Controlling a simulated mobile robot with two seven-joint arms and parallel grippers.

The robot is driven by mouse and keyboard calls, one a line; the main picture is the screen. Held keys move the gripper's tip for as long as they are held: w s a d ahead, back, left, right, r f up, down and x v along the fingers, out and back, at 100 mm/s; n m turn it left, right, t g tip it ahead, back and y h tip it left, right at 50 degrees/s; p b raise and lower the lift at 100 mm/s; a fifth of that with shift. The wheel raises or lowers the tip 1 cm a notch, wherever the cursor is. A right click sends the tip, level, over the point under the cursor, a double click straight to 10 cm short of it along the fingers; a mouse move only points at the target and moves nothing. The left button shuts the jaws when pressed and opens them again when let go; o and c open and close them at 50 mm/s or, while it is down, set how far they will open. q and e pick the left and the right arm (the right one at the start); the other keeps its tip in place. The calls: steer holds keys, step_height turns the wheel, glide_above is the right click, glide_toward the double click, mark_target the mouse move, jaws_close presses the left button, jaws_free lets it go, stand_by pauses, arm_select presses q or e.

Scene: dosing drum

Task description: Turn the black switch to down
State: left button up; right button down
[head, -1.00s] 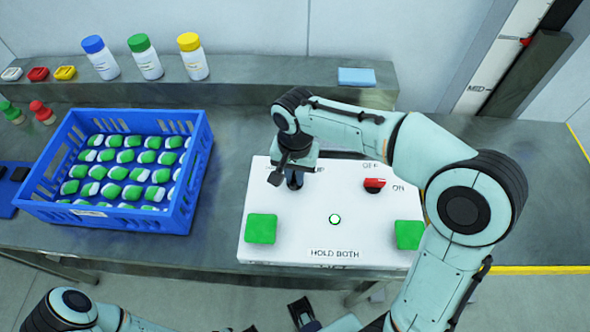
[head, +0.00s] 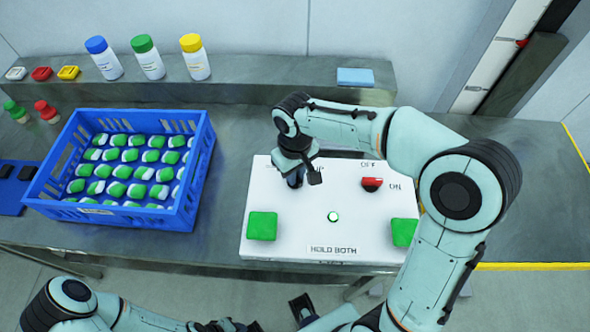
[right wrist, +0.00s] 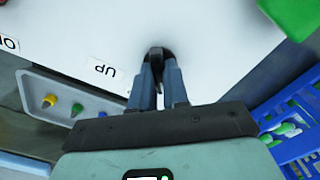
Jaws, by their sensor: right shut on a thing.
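The white control panel (head: 290,240) lies on the bench in the head view. My right gripper (head: 295,182) reaches down onto its upper left part and covers the black switch there. In the right wrist view my right gripper (right wrist: 158,75) is shut on the black switch (right wrist: 157,52), with its fingers on either side. An UP label (right wrist: 104,70) shows beside it; which way the switch points is hard to tell. My left arm is at the bottom edge of the head view, and its gripper's jaws do not show clearly.
The panel also has a red switch (head: 372,184), green buttons (head: 262,226) and (head: 403,232), and a small round light (head: 333,216). A blue crate (head: 130,217) of green-and-white pieces stands left of the panel. Bottles (head: 150,62) stand on the rear ledge.

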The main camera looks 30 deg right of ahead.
arm_select(q)
steer(key=shift+r, duration=0.15)
arm_select(e)
steer(key=shift+n, duration=0.7)
steer(key=c, duration=1.1)
jaws_free()
arm_select(q)
steer(key=shift+w+r+p, duration=0.35)
steer(key=shift+r+p, duration=0.25)
steer(key=shift+w+r+p, duration=0.35)
steer(key=shift+r+p, duration=0.2)
steer(key=shift+r, duration=0.05)
arm_select(e)
step_height(320, 180, up, 13)
steer(key=shift+r, duration=0.2)
